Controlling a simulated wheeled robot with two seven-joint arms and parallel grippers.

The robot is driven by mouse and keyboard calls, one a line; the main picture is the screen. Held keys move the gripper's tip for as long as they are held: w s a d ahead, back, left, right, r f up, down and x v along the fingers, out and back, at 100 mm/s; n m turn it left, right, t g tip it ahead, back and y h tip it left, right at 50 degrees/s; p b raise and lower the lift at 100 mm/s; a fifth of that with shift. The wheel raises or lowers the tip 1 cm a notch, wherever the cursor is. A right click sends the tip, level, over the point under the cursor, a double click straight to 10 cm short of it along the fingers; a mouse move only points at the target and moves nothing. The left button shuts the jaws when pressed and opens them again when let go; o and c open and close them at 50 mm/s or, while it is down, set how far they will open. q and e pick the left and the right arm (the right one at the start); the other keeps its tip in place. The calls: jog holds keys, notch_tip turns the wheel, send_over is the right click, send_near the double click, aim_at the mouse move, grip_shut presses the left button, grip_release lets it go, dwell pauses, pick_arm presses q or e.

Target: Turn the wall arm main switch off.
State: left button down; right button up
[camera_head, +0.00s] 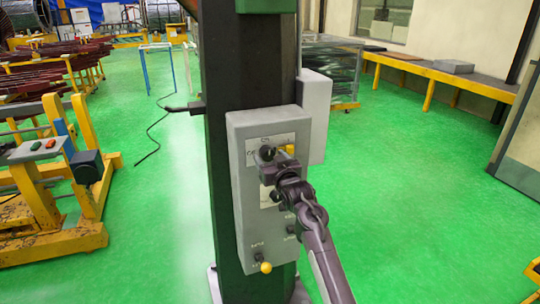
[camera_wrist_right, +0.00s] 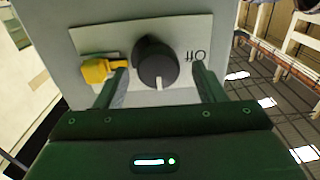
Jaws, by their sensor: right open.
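The main switch is a round black knob (camera_wrist_right: 155,62) on a white label plate with "Off" printed beside it, upside down in the right wrist view. A white mark on the knob points to the bottom of that view. In the head view the knob (camera_head: 267,153) is on the upper part of a grey control box (camera_head: 240,205). My right gripper (camera_wrist_right: 162,74) is open, its two fingers on either side of the knob; contact cannot be told. In the head view my right gripper (camera_head: 270,170) covers part of the box front. My left gripper is not in view.
A yellow part (camera_wrist_right: 97,70) sits close beside one finger on the plate. Smaller knobs, one yellow (camera_head: 266,267), are lower on the box. The box is on a dark column (camera_head: 222,60). Yellow frames (camera_head: 50,245) stand at left; green floor is clear at right.

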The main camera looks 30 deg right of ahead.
jog(key=shift+w+d, duration=0.1)
jog(key=shift+d, duration=0.1)
jog(key=shift+c, duration=0.2)
jog(key=shift+a, duration=0.1)
jog(key=c, duration=0.7)
jog(key=shift+c, duration=1.1)
